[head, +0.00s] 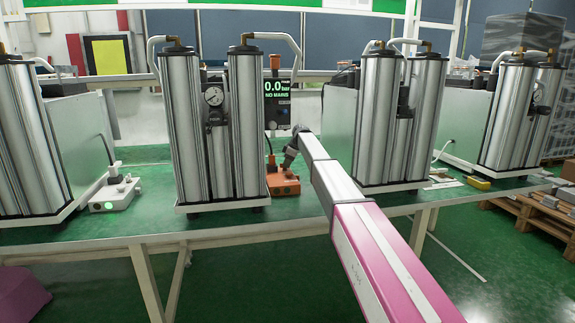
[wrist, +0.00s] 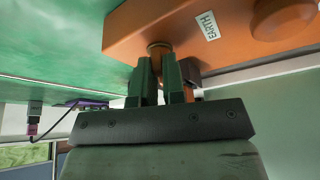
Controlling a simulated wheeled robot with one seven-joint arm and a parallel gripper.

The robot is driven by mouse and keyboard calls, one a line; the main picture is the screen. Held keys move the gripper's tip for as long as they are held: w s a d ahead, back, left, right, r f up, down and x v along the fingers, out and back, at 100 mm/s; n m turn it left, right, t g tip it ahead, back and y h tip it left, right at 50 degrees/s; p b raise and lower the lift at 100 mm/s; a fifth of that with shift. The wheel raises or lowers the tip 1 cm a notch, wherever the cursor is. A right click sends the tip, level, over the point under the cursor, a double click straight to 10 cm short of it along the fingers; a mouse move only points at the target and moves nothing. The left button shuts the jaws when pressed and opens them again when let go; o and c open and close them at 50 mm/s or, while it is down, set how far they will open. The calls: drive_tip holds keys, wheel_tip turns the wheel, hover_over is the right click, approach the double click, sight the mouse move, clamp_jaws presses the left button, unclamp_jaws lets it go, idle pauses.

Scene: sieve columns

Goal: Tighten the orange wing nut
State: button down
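An orange box (wrist: 150,18) with an EARTH label fills the top of the wrist view. A small round orange-brown fitting (wrist: 158,48) on it shows at my fingertips; I cannot make out the wing's shape. My gripper (wrist: 160,68) has its two dark fingers pointing at this fitting, a narrow gap between them. The fingertips partly hide it, and I cannot tell whether they press on it. In the head view, the orange box (head: 284,185) stands on the green bench, and my gripper (head: 291,152) is at it, mostly hidden by the arm.
Shiny twin columns (head: 208,130) stand left of the orange box, and another pair (head: 390,120) stands to its right. A display (head: 275,100) behind reads 0.0 bar, NO MAINS. A white box with a green light (head: 112,192) sits further left on the green bench (head: 150,216).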

drive_tip(key=shift+s+m, duration=0.1)
drive_tip(key=shift+m, duration=0.3)
drive_tip(key=m, duration=0.1)
drive_tip(key=m+t, duration=0.1)
drive_tip(key=m, duration=0.1)
drive_tip(key=m+t, duration=0.1)
drive_tip(key=shift+s+a+m+h, duration=0.1)
drive_tip(key=shift+s+m+h, duration=0.2)
drive_tip(key=m+t+h, duration=0.1)
drive_tip(key=m, duration=0.2)
drive_tip(key=shift+s+a+m, duration=0.1)
drive_tip(key=shift+a+m, duration=0.05)
drive_tip(key=shift+m, duration=0.15)
drive_tip(key=shift+a+m+t+h, duration=0.15)
drive_tip(key=shift+m+h, duration=0.15)
drive_tip(key=shift+m, duration=0.5)
drive_tip(key=shift+m+t+h, duration=0.15)
drive_tip(key=shift+m+h, duration=0.15)
drive_tip(key=shift+m, duration=0.5)
drive_tip(key=shift+s+m, duration=0.1)
drive_tip(key=shift+m, duration=0.2)
drive_tip(key=c, duration=1.2)
unclamp_jaws()
drive_tip(key=shift+r, duration=0.1)
